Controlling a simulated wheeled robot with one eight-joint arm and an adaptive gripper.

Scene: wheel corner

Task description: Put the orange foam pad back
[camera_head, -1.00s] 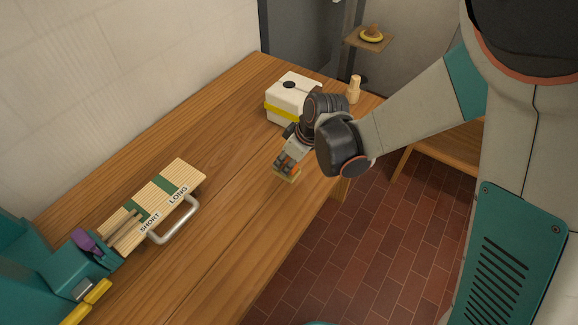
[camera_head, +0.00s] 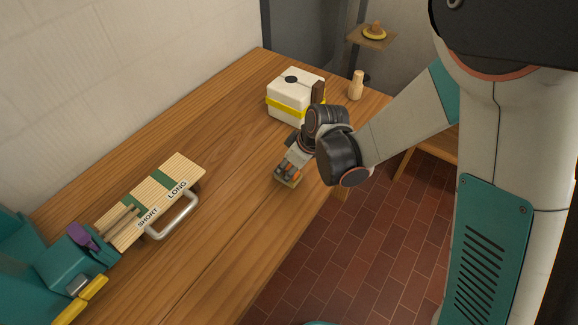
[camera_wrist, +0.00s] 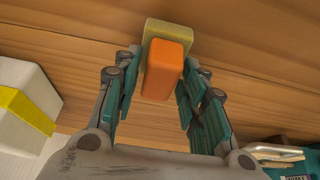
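The orange foam pad (camera_wrist: 164,70) is an orange block with a dull yellow layer (camera_wrist: 168,30) at its far end, in the wrist view. My gripper (camera_wrist: 163,75) has one finger on each side of the orange block and appears closed on it. In the head view my gripper (camera_head: 288,170) points down low over the wooden bench, near its front edge. The yellow layer shows beneath the fingertips, and the fingers hide most of the orange part. I cannot tell whether the pad touches the bench.
A white box with a yellow band (camera_head: 294,95) stands behind my gripper. A wooden peg-like piece (camera_head: 356,85) is near the far corner. A slatted case marked SHORT and LONG (camera_head: 152,200), with a metal handle, lies at left, beside teal equipment (camera_head: 50,265). Bare bench lies between.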

